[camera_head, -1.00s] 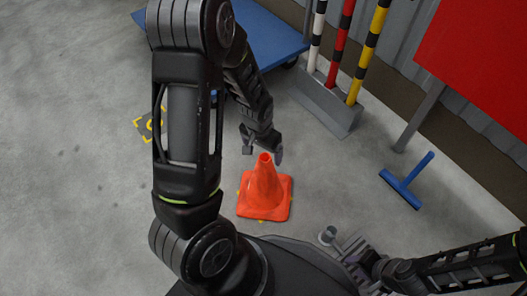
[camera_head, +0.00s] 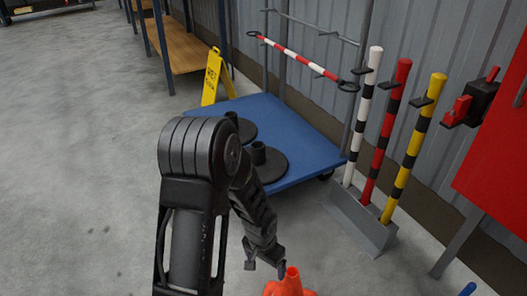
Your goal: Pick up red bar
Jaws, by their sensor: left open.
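The red bar (camera_head: 385,135) has black bands and stands nearly upright in a grey rack (camera_head: 362,220), between a white bar (camera_head: 362,118) and a yellow bar (camera_head: 412,150), both also banded black. Each bar has a dark peg near its top. My left gripper (camera_head: 265,267) is open and empty, low and to the left of the rack, just above the tip of an orange cone (camera_head: 289,284). It is well apart from the red bar. My right gripper is out of view.
A blue platform cart (camera_head: 305,160) carries dark round bases (camera_head: 268,163) behind my left arm. A red-and-white striped bar (camera_head: 300,58) hangs across its frame. A yellow floor sign (camera_head: 212,76) stands behind. A red panel (camera_head: 500,140) is at right. The floor at left is clear.

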